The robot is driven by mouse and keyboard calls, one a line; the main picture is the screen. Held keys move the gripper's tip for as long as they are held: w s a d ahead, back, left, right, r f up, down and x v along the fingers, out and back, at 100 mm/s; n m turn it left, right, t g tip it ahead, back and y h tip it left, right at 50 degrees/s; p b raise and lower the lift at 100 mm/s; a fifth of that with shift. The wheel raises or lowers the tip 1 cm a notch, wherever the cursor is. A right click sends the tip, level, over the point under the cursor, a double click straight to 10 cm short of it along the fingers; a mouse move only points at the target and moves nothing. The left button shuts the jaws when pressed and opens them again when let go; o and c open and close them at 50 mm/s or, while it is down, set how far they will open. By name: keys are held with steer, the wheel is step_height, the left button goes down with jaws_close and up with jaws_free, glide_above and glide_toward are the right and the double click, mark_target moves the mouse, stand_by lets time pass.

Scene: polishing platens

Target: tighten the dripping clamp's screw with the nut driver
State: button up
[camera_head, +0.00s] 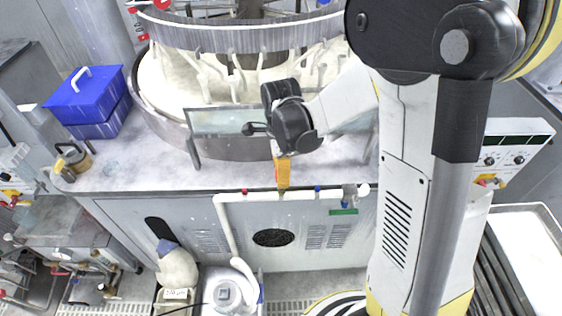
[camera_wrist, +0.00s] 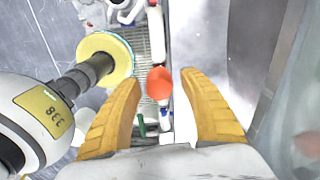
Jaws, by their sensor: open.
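My gripper (camera_head: 282,185) has orange fingers and points down in front of the bench edge in the head view. In the wrist view its two fingers (camera_wrist: 159,78) stand wide apart, with nothing held. A round orange-red piece (camera_wrist: 159,84) shows between and below them, with a small blue and white piece (camera_wrist: 164,112) beside it; I cannot tell what either is. A white pipe (camera_head: 285,195) runs along the cabinet front, with a grey fitting (camera_head: 349,194) near its right end, perhaps a clamp. I cannot make out drips, a screw or the nut driver for certain.
The round polishing machine (camera_head: 235,40) with a clear guard stands on the bench (camera_head: 130,160). A blue box (camera_head: 88,100) sits at its left. A white jug-like container (camera_head: 232,290) and a pale bag-like object (camera_head: 178,268) stand below the cabinet front.

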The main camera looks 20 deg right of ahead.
step_height(320, 180, up, 11)
steer(key=s+f+n+t+b, duration=0.3)
steer(key=s+n+b, duration=0.3)
steer(key=n, duration=0.4)
steer(key=s+f+n+t+b, duration=0.4)
steer(key=s+n+b, duration=0.2)
steer(key=n, duration=0.4)
steer(key=shift+s, duration=0.4)
steer(key=shift+d, duration=0.1)
